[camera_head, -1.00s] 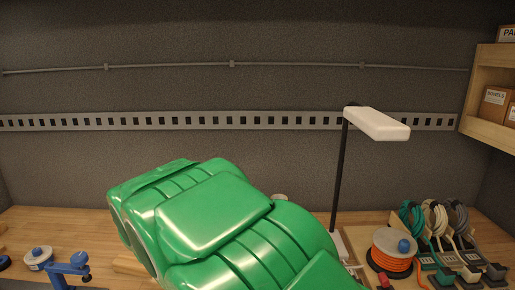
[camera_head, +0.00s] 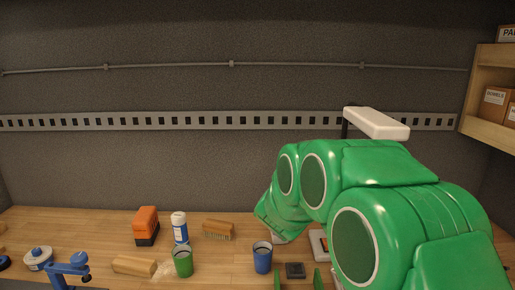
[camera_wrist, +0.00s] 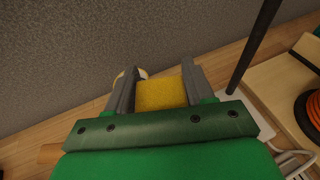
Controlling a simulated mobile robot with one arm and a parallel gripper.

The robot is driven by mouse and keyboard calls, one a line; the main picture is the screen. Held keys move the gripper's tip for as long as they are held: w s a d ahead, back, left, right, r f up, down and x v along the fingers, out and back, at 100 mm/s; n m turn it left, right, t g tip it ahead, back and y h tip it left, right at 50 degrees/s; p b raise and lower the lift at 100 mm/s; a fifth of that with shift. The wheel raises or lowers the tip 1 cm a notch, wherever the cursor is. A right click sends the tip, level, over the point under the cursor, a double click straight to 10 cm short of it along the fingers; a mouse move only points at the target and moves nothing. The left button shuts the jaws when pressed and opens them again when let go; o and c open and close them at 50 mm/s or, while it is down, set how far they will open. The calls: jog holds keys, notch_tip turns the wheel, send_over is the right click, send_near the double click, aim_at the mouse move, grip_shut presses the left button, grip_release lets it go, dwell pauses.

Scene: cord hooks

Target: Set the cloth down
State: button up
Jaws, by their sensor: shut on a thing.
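A yellow cloth (camera_wrist: 162,93) is between the two grey fingers of my gripper (camera_wrist: 157,88) in the wrist view. The gripper is shut on it, and the bench top shows beyond. Whether the cloth touches the bench cannot be told. In the head view my green arm covers the right middle, and the cloth and fingertips cannot be made out there.
Left of my arm stand a blue cup (camera_head: 262,258), a green cup (camera_head: 183,263), a bottle (camera_head: 180,228), a brush (camera_head: 218,230) and an orange-and-black block (camera_head: 146,226). A lamp (camera_head: 376,123) rises behind my arm. An orange cord reel (camera_wrist: 309,118) lies right in the wrist view.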

jog(key=shift+s+d+f, duration=0.15)
jog(key=shift+d, duration=0.8)
jog(key=shift+s+d+f, duration=0.1)
jog(key=shift+s+d, duration=0.05)
jog(key=shift+d, duration=0.8)
jog(key=shift+a, duration=0.15)
jog(key=m+h, duration=0.1)
jog(key=h, duration=0.1)
send_over(221, 262)
notch_tip(221, 262, down, 9)
jog(key=shift+y, duration=0.4)
jog(key=shift+f, duration=3.75)
jog(key=shift+f+g, duration=0.1)
jog(key=shift+g, duration=0.2)
jog(key=o, duration=0.7)
jog(key=shift+o, duration=0.2)
